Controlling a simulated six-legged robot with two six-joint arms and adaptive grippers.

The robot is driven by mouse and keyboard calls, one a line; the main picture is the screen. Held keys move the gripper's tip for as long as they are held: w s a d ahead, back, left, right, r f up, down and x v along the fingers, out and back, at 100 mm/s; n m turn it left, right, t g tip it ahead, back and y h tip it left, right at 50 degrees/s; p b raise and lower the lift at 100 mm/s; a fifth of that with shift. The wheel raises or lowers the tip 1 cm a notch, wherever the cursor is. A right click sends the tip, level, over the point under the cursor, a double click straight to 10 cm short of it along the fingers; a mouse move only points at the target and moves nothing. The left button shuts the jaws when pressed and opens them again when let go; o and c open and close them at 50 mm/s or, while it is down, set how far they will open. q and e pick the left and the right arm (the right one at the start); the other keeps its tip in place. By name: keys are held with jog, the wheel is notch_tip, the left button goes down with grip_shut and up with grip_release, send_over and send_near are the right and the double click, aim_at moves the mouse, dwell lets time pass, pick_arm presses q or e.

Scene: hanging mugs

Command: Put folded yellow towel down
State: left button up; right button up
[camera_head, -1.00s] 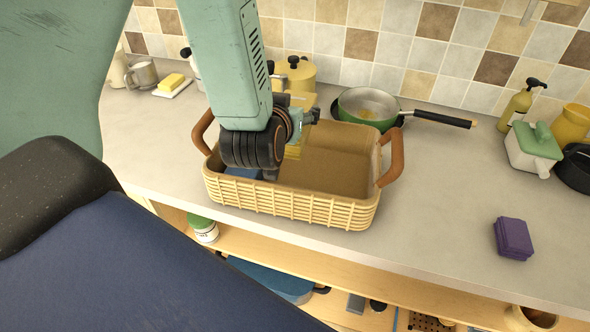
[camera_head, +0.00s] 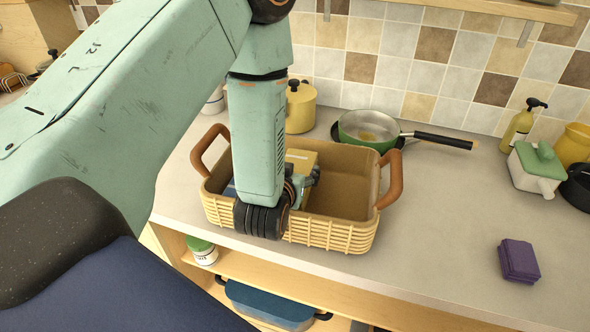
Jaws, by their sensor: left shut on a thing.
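The folded yellow towel (camera_head: 301,160) shows as a yellow block with a pale patch, just behind my left gripper in the wicker basket (camera_head: 330,236). My left gripper (camera_head: 309,180) is inside the basket, low, and shut on the towel. The wrist and arm hide most of the fingers and the lower part of the towel, so I cannot tell whether it touches the basket floor. A blue thing (camera_head: 230,188) lies in the left part of the basket, mostly hidden. The right part of the basket is empty. My right gripper is not in view.
A green pan (camera_head: 369,128) and a yellow pot (camera_head: 299,108) stand behind the basket. A purple folded cloth (camera_head: 518,261) lies at right. A soap bottle (camera_head: 521,124) and a green-lidded container (camera_head: 536,165) stand at the back right.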

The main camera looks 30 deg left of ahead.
pick_arm(q)
jog(key=shift+s+a, duration=0.15)
jog(key=shift+a, duration=0.15)
jog(key=shift+d+f+b, duration=0.35)
jog(key=shift+d+f, duration=0.05)
jog(key=shift+f, duration=0.05)
jog(key=shift+a+f, duration=0.15)
jog(key=shift+a, duration=0.05)
jog(key=o, duration=0.9)
jog(key=shift+a, duration=0.1)
jog(key=o, duration=0.3)
jog(key=shift+d, duration=0.25)
jog(key=shift+a, duration=0.1)
jog(key=shift+a, duration=0.1)
